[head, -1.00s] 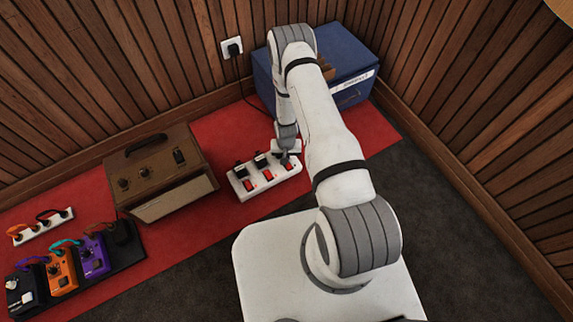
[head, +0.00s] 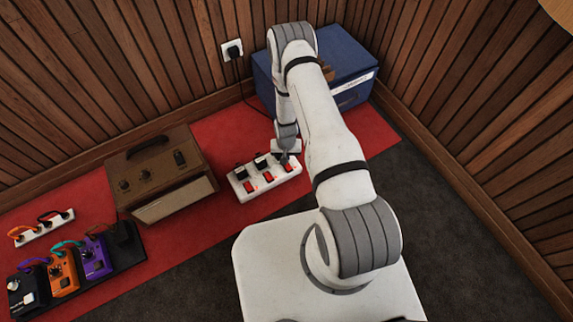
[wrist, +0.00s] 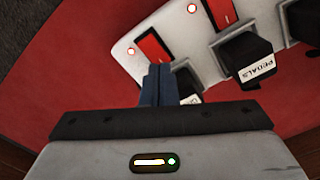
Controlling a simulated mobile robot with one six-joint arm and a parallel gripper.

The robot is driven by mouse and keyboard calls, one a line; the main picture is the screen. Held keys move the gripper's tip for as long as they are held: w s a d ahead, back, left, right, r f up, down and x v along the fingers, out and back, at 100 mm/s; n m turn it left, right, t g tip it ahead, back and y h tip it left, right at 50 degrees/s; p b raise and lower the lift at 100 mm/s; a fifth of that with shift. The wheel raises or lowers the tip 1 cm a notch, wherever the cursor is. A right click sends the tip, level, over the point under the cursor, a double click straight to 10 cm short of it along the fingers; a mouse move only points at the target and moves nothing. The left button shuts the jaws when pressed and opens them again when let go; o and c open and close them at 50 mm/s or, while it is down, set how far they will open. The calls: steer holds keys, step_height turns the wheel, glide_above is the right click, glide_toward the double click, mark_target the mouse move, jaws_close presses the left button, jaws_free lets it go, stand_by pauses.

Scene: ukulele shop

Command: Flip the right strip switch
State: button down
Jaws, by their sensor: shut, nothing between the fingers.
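The white power strip (head: 243,194) lies on the red mat, with a row of red switches along its near side and black plugs along its far side. The right switch (head: 287,168) is at the strip's right end, just in front of my gripper (head: 286,157). In the wrist view the strip is seen from the other side, so this switch (wrist: 155,46) shows at left, with a lit red lamp beside it. My closed fingertips (wrist: 158,70) are right at the switch's near end; whether they touch it I cannot tell. A second red switch (wrist: 222,12) is also visible.
A plug labelled PEDALS (wrist: 250,62) sits near my fingers. A brown amplifier (head: 160,175) stands left of the strip, a blue case (head: 345,60) behind my arm. Effect pedals (head: 62,273) are far left. The red mat (head: 225,130) behind the strip is clear.

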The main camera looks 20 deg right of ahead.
step_height(320, 180, up, 5)
steer(key=shift+f+p, duration=0.2)
steer(key=shift+p, duration=1.05)
